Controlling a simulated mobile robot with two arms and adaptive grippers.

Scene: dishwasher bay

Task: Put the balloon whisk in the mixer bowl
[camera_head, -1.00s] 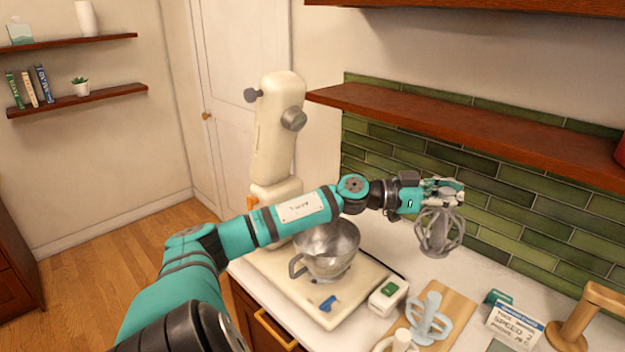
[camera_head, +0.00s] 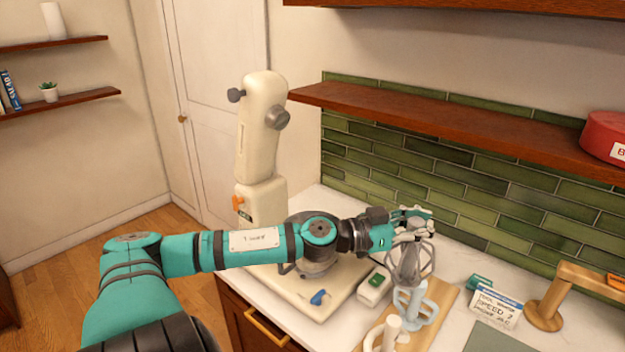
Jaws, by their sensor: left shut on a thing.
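The balloon whisk (camera_head: 411,262) is a grey wire cage hanging down from my left gripper (camera_head: 412,226). That gripper is shut on its top end and holds it over the counter, above the wooden board. The metal mixer bowl (camera_head: 316,268) stands on the cream mixer's base, left of the whisk. My left forearm crosses in front of the bowl and hides much of it, including most of its opening. The mixer head (camera_head: 262,130) is tilted up. My right gripper is not in view.
A wooden board (camera_head: 437,312) with a pale blue beater (camera_head: 415,308) and a white attachment (camera_head: 388,335) lies right of the bowl. A small white box (camera_head: 374,290) is beside the mixer base. A sign (camera_head: 496,306) and wooden stand (camera_head: 560,300) are further right. A shelf (camera_head: 440,127) overhangs the back.

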